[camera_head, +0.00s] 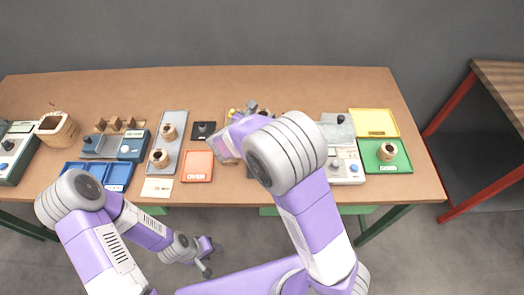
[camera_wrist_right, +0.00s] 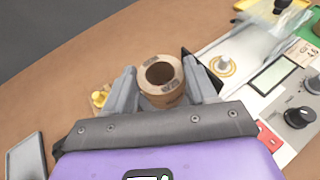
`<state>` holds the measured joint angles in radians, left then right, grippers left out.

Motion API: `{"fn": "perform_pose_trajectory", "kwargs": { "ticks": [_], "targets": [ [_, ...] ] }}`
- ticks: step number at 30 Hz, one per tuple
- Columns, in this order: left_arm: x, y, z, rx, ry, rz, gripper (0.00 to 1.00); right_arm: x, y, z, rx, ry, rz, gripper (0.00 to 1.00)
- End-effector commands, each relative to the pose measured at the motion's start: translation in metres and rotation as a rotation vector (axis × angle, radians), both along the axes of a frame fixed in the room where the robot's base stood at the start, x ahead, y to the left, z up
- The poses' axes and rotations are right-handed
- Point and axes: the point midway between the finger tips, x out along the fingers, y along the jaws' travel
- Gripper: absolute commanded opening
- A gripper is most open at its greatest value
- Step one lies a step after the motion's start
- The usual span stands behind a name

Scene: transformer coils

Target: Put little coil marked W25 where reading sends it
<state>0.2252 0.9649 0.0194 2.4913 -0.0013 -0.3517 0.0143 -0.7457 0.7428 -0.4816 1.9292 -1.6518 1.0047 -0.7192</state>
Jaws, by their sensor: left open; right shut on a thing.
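My right gripper (camera_wrist_right: 163,88) is shut on a small brown coil (camera_wrist_right: 162,76) with a dark hole, held upright between the two grey fingers. Marks on its rim are too small to read. In the head view my right arm hides the held coil. Two similar coils stand in a grey tray (camera_head: 183,122): one at the back (camera_head: 169,131) and one at the front (camera_head: 159,158). Another coil (camera_head: 387,151) stands in the green tray (camera_head: 404,164). My left gripper (camera_head: 206,259) is open and empty, low in front of the table.
An orange tray (camera_head: 197,167) marked OVER, a yellow tray (camera_head: 373,121) and a blue tray (camera_head: 118,177) lie on the table. A paper card (camera_head: 157,187) lies at the front edge.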

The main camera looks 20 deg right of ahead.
Motion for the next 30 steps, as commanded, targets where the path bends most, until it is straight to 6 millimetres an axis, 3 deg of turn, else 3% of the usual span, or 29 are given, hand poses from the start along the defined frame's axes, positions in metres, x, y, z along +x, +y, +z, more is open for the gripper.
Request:
{"fn": "perform_pose_trajectory", "kwargs": {
  "ticks": [5, 12, 19, 24, 30],
  "targets": [
    [0.001, 0.0, -0.016, 0.0, -0.001, -0.001, 0.52, 0.013, -0.002, -0.003, -0.008, -0.005, 0.016, 0.23],
    [0.001, 0.0, -0.031, 0.0, -0.002, 0.0, 0.52, 0.013, -0.003, -0.046, -0.011, -0.002, 0.017, 0.23],
    [0.001, 0.0, -0.036, 0.0, -0.002, 0.0, 0.52, 0.013, -0.002, -0.064, -0.009, -0.004, 0.017, 0.23],
    [0.001, 0.0, -0.046, 0.0, -0.002, 0.0, 0.52, 0.013, -0.002, -0.089, -0.01, -0.002, 0.018, 0.23],
    [0.001, 0.0, -0.047, 0.0, -0.001, -0.001, 0.52, 0.013, -0.002, -0.093, -0.007, -0.006, 0.017, 0.23]
  ]
}}
